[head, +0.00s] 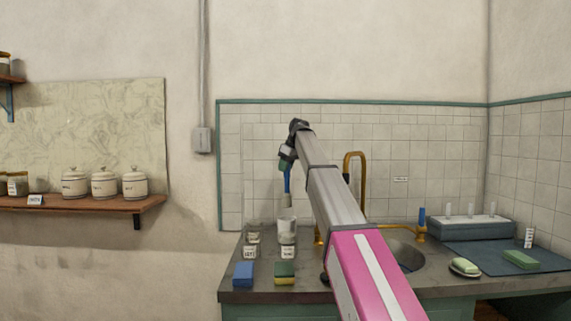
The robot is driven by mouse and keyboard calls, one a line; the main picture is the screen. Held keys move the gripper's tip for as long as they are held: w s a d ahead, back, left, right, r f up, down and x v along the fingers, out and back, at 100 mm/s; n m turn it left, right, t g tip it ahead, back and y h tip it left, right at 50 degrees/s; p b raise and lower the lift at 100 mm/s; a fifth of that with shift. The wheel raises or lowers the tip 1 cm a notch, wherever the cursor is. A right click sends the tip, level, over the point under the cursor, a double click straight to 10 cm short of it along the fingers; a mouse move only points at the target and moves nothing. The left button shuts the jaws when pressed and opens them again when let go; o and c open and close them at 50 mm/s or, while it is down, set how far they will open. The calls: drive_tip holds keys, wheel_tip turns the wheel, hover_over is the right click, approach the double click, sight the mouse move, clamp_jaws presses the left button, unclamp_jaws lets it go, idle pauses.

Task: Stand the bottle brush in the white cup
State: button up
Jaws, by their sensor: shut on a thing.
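The bottle brush (287,183) hangs nearly upright, with its blue handle at the top and a pale head below. My gripper (285,163) is shut on the upper end of its handle. The white cup (287,227) stands on the counter directly below the brush in the head view. My arm crosses the view just to the right.
Small labelled jars (250,251) stand by the cup. A blue sponge (244,273) and a green-yellow sponge (285,272) lie at the counter's front. A brass tap (354,157) and sink (408,254) are right, then a soap dish (464,267) and a blue mat (487,258).

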sight(285, 193)
drive_tip(key=shift+f, duration=5.35)
drive_tip(key=o, duration=1)
drive_tip(key=v, duration=1)
drive_tip(key=shift+d+r, duration=0.15)
drive_tip(key=shift+r, duration=0.2)
drive_tip(key=shift+s, duration=0.1)
